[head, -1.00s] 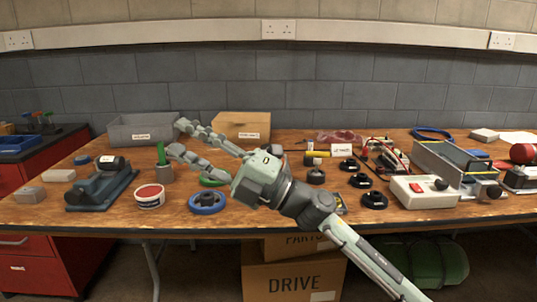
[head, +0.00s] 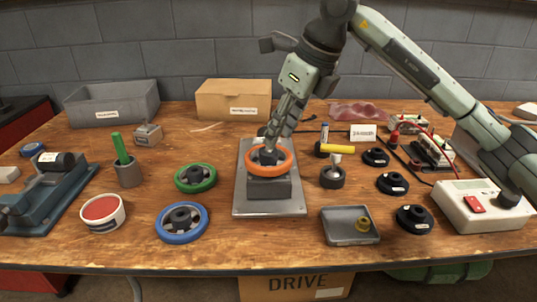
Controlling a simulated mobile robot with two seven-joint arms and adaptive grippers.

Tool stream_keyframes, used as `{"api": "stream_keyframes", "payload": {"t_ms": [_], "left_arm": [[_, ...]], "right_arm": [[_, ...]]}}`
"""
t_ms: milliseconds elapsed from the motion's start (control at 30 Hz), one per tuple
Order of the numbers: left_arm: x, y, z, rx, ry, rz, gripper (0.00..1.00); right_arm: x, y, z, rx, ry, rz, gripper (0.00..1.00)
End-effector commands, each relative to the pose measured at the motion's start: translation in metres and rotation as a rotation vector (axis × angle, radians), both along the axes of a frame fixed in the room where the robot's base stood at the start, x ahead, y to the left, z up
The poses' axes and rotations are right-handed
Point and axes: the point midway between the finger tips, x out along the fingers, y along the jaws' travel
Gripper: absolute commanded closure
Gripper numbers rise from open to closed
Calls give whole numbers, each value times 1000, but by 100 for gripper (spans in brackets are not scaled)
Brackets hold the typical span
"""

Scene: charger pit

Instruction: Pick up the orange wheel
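The orange wheel (head: 287,160) lies flat on a dark block (head: 270,188) on a grey metal plate (head: 245,205) at the middle of the bench. My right gripper (head: 269,152) reaches down from above, its fingertips at the wheel's dark hub. The fingers overlap in this view and cover part of the hub and the far rim, so I cannot tell whether they are closed on it. The wheel appears level and resting on the block. My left gripper is not in view.
A green wheel (head: 209,180) and a blue wheel (head: 200,226) lie left of the plate. Behind stand a cardboard box (head: 233,99) and grey bin (head: 112,105).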

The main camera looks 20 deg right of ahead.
Motion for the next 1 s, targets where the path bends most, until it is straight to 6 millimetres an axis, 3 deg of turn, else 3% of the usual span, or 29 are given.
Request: {"api": "stream_keyframes", "payload": {"t_ms": [333, 633, 900, 1000], "left_arm": [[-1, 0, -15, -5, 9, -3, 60], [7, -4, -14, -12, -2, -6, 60], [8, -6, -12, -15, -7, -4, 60], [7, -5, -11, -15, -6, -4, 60]], "right_arm": [[16, 14, -43, 2, 2, 3, 65], [18, 15, -49, 3, -1, 3, 65], [18, 15, -49, 3, -1, 3, 97], [18, 15, -48, 4, -2, 3, 100]]}}
